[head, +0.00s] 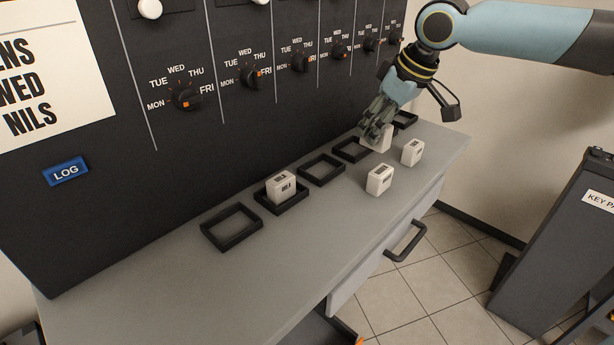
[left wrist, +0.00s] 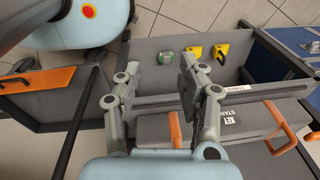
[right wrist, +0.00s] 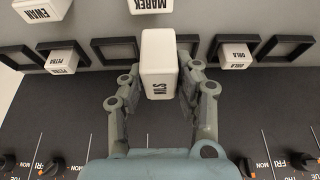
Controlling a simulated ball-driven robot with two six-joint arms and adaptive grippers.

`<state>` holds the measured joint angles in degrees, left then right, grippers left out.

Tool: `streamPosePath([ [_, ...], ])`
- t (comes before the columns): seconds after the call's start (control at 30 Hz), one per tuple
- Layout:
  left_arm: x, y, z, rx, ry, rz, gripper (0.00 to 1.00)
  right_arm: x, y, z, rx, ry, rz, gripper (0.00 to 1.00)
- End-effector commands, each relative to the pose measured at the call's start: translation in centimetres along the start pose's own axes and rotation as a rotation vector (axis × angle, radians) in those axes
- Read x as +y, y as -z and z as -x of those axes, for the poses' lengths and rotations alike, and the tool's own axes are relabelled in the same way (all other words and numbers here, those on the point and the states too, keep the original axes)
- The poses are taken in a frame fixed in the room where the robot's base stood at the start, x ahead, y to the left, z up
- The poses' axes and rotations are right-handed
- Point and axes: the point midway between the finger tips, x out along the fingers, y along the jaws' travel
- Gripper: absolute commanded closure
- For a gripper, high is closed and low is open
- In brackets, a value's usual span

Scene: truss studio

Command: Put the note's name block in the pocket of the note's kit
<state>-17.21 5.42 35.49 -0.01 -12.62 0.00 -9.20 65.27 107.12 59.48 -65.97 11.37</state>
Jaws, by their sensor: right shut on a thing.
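The note (head: 48,75) on the dark wall panel is cut off at the left; it shows "ENS", "WED" and "NILS". My right gripper (head: 377,128) is above the far part of the grey counter. Pockets are black square frames along the counter. The near-left pocket (head: 231,228) is empty; the one beside it holds the ORLA block (head: 281,186). Two empty pockets (head: 321,169) follow. The PETRA block (right wrist: 62,60) sits in a further pocket. My left gripper (left wrist: 158,85) is open and empty.
The MAREK block (head: 380,179) and EWAN block (head: 412,151) stand loose near the counter's front edge. Day dials (head: 186,97) line the panel behind the pockets. In the left wrist view, an open grey bin (left wrist: 235,75) holds yellow and green items. The near counter is clear.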

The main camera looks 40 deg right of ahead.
Motion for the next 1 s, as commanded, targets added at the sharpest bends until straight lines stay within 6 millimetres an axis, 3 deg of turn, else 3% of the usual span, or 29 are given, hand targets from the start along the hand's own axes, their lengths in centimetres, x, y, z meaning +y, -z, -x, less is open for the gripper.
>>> streamPosePath([
  [0.03, -0.4, 0.0, 0.3, 0.0, 0.004, -0.002, 0.6, 0.9, 0.3, 0.5, -0.001, -0.006, -0.009, 1.0],
  [0.13, -0.7, 0.0, 0.4, 0.0, 0.007, -0.003, 0.6, 1.0, 1.0, 0.5, 0.003, -0.001, -0.011, 1.0],
  [0.27, 0.9, 0.0, 0.0, 0.0, -0.01, 0.004, 0.6, 0.2, 2.0, -0.9, 0.008, 0.005, -0.014, 1.0],
  [0.43, 2.5, 0.1, 0.2, 0.0, -0.028, 0.012, 0.6, -1.1, 3.9, -3.5, 0.004, 0.009, -0.012, 1.0],
  [0.7, 0.9, 0.1, 0.9, 0.001, -0.011, 0.005, 0.6, -3.0, 7.3, -8.4, -0.001, 0.004, -0.008, 1.0],
  [0.87, 0.7, 0.2, 1.1, 0.001, -0.009, 0.004, 0.6, -3.4, 8.0, -9.7, -0.001, 0.001, -0.004, 1.0],
  [1.0, 0.7, 0.3, 1.6, 0.002, -0.009, 0.004, 0.6, -3.4, 7.2, -11.4, -0.007, 0.001, -0.005, 1.0],
])
